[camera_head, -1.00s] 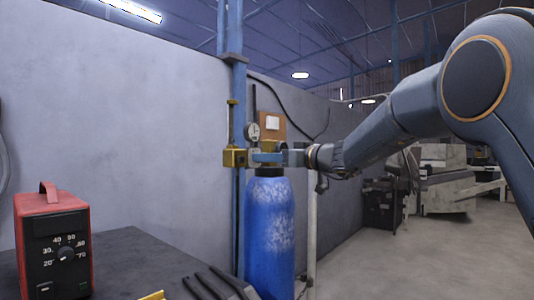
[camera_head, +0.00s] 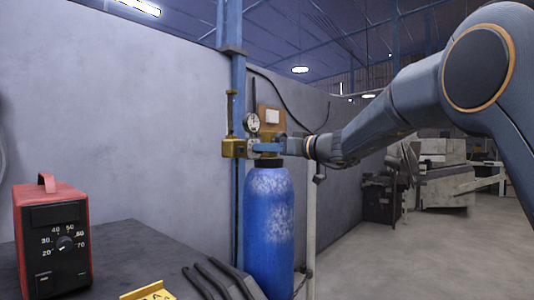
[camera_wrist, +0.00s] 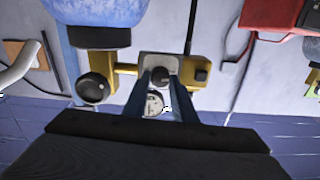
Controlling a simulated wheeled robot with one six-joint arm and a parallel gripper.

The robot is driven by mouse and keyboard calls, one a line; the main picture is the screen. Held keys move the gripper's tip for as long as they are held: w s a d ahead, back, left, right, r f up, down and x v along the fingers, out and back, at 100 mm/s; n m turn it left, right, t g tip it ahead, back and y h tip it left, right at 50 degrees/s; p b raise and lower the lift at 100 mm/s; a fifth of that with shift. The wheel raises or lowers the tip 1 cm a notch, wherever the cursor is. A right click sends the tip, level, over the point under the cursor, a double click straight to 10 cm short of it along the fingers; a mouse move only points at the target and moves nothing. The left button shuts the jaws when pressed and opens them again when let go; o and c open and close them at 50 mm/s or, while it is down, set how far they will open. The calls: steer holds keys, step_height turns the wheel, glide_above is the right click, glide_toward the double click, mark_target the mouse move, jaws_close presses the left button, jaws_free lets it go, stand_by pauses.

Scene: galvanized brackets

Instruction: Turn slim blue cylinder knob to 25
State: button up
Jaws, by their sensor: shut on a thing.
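The slim blue cylinder (camera_head: 268,225) stands upright by the wall, its paint worn pale at the top. A brass regulator (camera_head: 234,148) and a round white gauge (camera_head: 251,123) sit above it. My gripper (camera_head: 262,148) reaches in from the right at the regulator's height. In the wrist view, which looks upside down, the two fingers (camera_wrist: 161,80) are shut on a small dark round knob (camera_wrist: 160,76) on a pale plate. The gauge (camera_wrist: 154,104) shows between the fingers, partly hidden. Its needle is too small to read.
A red box (camera_head: 50,238) with a numbered dial stands on the dark table (camera_head: 130,250) at the left. Dark tools (camera_head: 222,280) and a yellow piece (camera_head: 150,291) lie at the table's front. A grey wall is behind; open floor (camera_head: 400,270) lies right.

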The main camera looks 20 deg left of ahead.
steer(key=n, duration=3.3)
steer(key=shift+s+f, duration=0.1)
steer(key=shift+f, duration=0.2)
stand_by(0.3)
steer(key=shift+f+m, duration=0.1)
steer(key=shift+m, duration=0.2)
